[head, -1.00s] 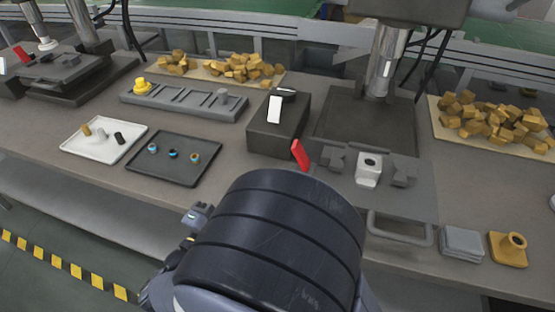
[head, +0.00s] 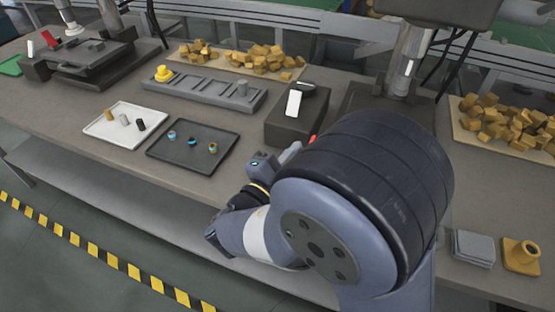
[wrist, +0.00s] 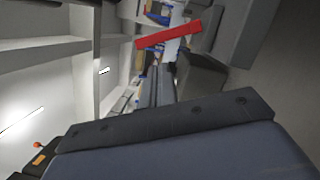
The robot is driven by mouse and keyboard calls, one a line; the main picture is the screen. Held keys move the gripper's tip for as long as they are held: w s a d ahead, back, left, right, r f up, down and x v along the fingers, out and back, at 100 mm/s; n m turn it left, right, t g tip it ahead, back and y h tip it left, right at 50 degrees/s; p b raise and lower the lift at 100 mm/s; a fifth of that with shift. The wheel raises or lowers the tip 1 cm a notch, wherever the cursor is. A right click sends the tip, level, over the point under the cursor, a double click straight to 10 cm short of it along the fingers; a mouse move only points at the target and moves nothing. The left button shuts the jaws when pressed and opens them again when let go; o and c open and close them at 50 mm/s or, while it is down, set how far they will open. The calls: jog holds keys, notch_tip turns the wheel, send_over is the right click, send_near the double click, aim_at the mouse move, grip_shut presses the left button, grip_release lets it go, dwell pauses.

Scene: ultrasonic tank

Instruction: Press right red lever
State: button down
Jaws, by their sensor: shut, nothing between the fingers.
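The right red lever (head: 312,139) shows only as a small red tip beside the dark control box in the head view; my arm hides the rest. In the wrist view the red lever (wrist: 170,34) is whole, slanting across the upper middle. My gripper (head: 289,153) shows as a small grey end just left of the lever tip in the head view, partly hidden by my wrist. It is shut and empty. In the wrist view a dark bolted part and a blue-grey surface fill the bottom, below and apart from the lever.
The dark box with a white switch (head: 293,103) stands just behind the lever. A black tray (head: 172,160) and a white tray (head: 104,134) with small parts lie left. Another red lever (head: 30,48) is on the far-left machine. Grey plates (head: 474,247) lie right.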

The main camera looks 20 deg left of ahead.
jog(key=shift+d+r, duration=0.35)
jog(key=shift+d, duration=0.4)
jog(key=shift+d+r+m+g+b, duration=0.2)
jog(key=shift+r+m+g+b, duration=0.1)
jog(key=shift+m+b, duration=0.7)
jog(key=m+b, duration=0.2)
jog(key=b, duration=0.1)
jog(key=d+m+b, duration=0.1)
jog(key=b, duration=0.1)
jog(key=d+r+m+g+b, duration=0.1)
jog(key=m+b, duration=0.1)
jog(key=b, duration=0.1)
jog(key=shift+s+d+m+b, duration=0.15)
jog(key=shift+d+m+b, duration=0.05)
jog(key=shift+m+b, duration=0.15)
jog(key=shift+d+r+m, duration=0.1)
jog(key=shift+r+m, duration=0.15)
jog(key=shift+r, duration=0.15)
